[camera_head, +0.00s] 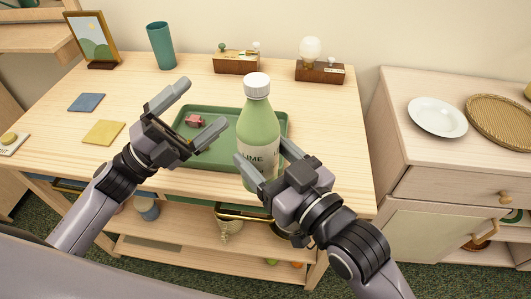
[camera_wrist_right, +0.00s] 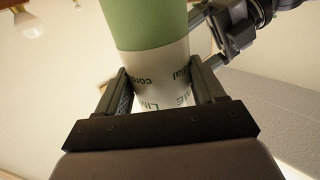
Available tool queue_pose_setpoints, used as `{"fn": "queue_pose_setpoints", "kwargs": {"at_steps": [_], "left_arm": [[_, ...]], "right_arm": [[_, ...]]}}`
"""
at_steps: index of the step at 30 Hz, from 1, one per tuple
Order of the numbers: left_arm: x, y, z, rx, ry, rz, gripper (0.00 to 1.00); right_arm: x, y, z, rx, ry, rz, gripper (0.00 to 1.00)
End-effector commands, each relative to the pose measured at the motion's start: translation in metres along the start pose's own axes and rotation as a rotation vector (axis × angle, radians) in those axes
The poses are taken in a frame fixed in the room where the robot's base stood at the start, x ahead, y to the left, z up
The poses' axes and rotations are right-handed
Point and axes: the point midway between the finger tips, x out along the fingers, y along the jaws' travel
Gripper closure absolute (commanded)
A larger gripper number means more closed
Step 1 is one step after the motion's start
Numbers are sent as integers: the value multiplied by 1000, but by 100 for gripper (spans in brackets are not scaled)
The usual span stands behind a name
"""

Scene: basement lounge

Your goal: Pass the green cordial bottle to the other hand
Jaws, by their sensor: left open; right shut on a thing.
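The green cordial bottle (camera_head: 259,125) has a white cap and a white label reading "LIME". It is upright in the head view, in front of the green tray. My right gripper (camera_head: 264,165) is shut on its lower, labelled part. In the right wrist view the bottle (camera_wrist_right: 148,25) stands between the two fingers of the right gripper (camera_wrist_right: 160,92), which press on the label. My left gripper (camera_head: 204,110) is open and empty, to the left of the bottle and apart from it, with its fingers spread over the tray's left side.
The green tray (camera_head: 222,160) lies on the wooden table (camera_head: 330,130) with a small pink toy car (camera_head: 194,120) on it. A teal cup (camera_head: 161,46), a picture frame (camera_head: 91,38) and two wooden boxes stand along the back. A cabinet at right holds a white plate (camera_head: 437,117).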

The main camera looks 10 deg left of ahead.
Motion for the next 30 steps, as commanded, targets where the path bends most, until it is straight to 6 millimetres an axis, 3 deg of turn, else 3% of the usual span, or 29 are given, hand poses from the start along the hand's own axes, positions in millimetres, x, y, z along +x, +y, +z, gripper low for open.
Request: {"fn": "queue_pose_setpoints", "kwargs": {"at_steps": [5,9,14,16,21,24,30], "left_arm": [[-63,30,29,-378,-346,-42,0],[-126,56,43,-641,-617,-97,0],[-199,82,44,-876,-893,-174,0],[-222,103,36,-969,-1011,-185,0],[-228,172,1,-1126,-1203,-62,0],[-229,204,-24,-1197,-1278,30,0],[-228,241,-61,-1283,-1356,165,0]], "right_arm": [[0,0,-3,0,8,0,89],[0,0,-3,0,8,0,89],[0,0,-3,-1,8,0,89],[0,0,-3,-1,8,0,89],[0,0,-3,0,8,0,89],[0,0,-3,0,8,0,89],[0,0,-3,0,8,0,89]]}}
